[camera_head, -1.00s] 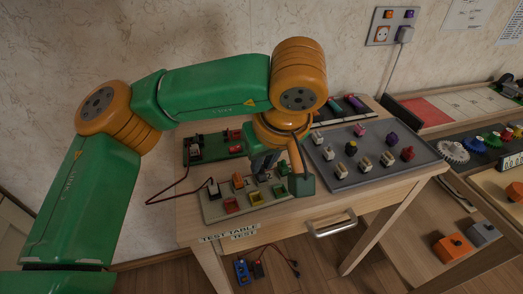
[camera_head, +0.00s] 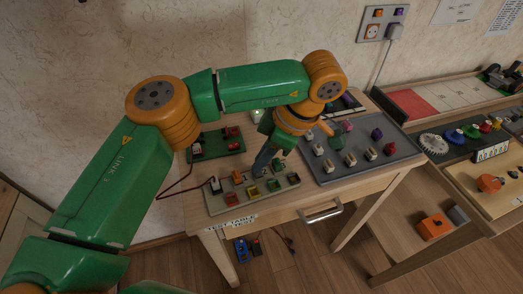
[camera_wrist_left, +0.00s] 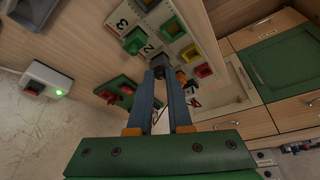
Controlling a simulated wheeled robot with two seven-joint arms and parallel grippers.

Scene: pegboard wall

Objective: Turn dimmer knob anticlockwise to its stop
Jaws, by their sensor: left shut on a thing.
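The dimmer knob (camera_wrist_left: 160,66) is a dark grey knob on a pale panel (camera_wrist_left: 176,42) with coloured parts and printed numbers, seen in the left wrist view. My left gripper (camera_wrist_left: 163,74) is shut on it, with one finger on each side. In the head view my left gripper (camera_head: 260,168) reaches down to the panel (camera_head: 219,207) at the front of the test table, tilted. The knob is mostly hidden there by the fingers. I cannot read the knob's angle. My right gripper is in neither view.
Coloured parts stand close around the gripper, including a yellow one (camera_head: 253,191) and a green one (camera_wrist_left: 134,41). A grey board with several knobs (camera_head: 345,174) lies to the right. A white box with a lit green lamp (camera_wrist_left: 46,80) stands near the wall.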

